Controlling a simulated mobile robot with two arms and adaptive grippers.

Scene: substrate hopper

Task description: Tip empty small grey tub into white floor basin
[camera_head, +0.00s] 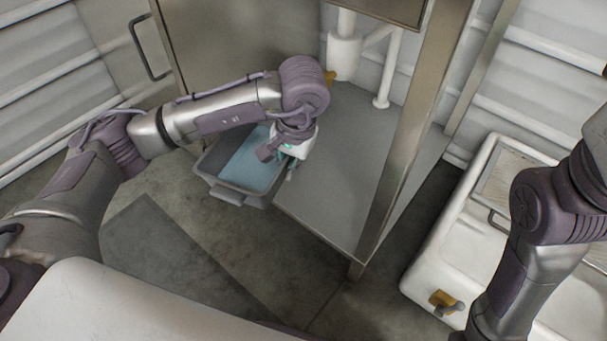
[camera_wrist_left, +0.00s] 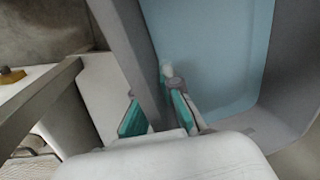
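The small grey tub (camera_head: 213,165) is left of the low grey platform in the head view, with a flat light-blue surface inside. I cannot tell if that is liquid or the tub's floor, nor whether the tub rests on the floor. My left gripper (camera_head: 283,168) is at its right rim. In the left wrist view, the teal fingers of my left gripper (camera_wrist_left: 155,112) sit close on either side of the tub's wall (camera_wrist_left: 135,50), one inside and one outside. The white floor basin (camera_head: 436,245) appears to be the white container at the right. My right gripper is out of view.
The grey platform (camera_head: 335,170) and its metal post (camera_head: 400,150) stand between the tub and the white basin. White pipes (camera_head: 385,75) rise behind. A yellow valve (camera_head: 446,302) projects from the basin's front. Open floor (camera_head: 250,260) lies in front of the tub.

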